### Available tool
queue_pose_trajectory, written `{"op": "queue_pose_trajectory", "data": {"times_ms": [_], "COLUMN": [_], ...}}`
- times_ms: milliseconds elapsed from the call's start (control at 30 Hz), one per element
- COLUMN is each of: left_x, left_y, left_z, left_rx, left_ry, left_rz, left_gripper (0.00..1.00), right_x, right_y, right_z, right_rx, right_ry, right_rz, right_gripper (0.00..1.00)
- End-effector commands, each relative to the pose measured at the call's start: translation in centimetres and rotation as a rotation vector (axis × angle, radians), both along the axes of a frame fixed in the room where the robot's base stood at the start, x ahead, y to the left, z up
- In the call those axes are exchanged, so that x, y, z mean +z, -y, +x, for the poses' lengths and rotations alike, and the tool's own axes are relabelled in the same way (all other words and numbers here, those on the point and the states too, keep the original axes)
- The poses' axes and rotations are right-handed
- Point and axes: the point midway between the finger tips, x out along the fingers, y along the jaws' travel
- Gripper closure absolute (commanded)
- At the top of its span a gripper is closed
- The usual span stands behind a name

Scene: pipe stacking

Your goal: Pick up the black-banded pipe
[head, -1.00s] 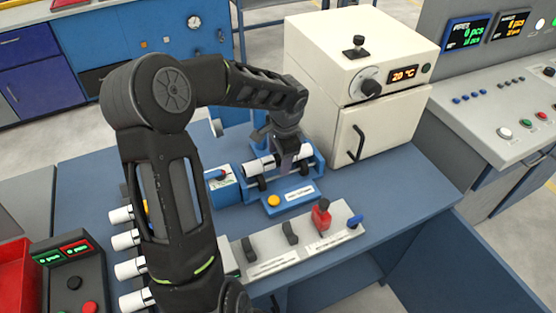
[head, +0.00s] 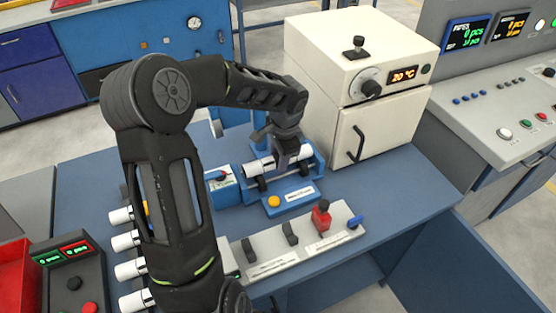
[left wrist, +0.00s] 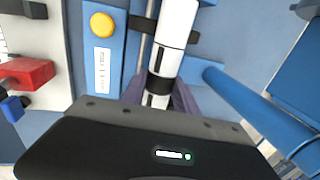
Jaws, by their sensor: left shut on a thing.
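The black-banded pipe (head: 263,167) is white and lies level across a blue fixture (head: 272,202) on the bench in the head view. My left gripper (head: 292,160) reaches down over the pipe's right part and is shut on it. In the left wrist view the white pipe (left wrist: 176,30) runs down between the fingers of my left gripper (left wrist: 160,97), and a black band shows just at the fingers. The gripper hides part of the pipe's right side in the head view. I cannot tell whether the pipe still touches its supports. My right gripper is not in view.
A cream oven (head: 350,90) stands close behind and right of the fixture. A grey control panel (head: 295,240) with switches lies in front. Several white pipes (head: 122,241) lie at left, partly behind my arm. The bench (head: 410,190) is clear at right.

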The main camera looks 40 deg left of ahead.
Motion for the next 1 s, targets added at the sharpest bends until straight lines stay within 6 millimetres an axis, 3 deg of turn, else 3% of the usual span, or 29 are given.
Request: {"op": "queue_pose_trajectory", "data": {"times_ms": [367,567,800,1000], "left_x": [0.4,3.3,8.1,10.0], "left_y": [0.0,0.0,0.0,0.0], "left_z": [0.0,0.1,0.0,0.0], "left_rx": [0.0,0.001,0.001,0.0], "left_ry": [0.001,0.002,0.001,0.001], "left_rz": [0.0,0.002,0.002,0.0], "left_gripper": [1.0,1.0,1.0,1.0], "right_x": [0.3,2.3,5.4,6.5], "right_y": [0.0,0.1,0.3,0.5], "right_z": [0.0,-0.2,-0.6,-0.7], "right_rx": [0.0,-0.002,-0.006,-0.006], "right_ry": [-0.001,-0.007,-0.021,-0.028], "right_rz": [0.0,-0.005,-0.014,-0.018], "right_gripper": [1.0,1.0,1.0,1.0]}}
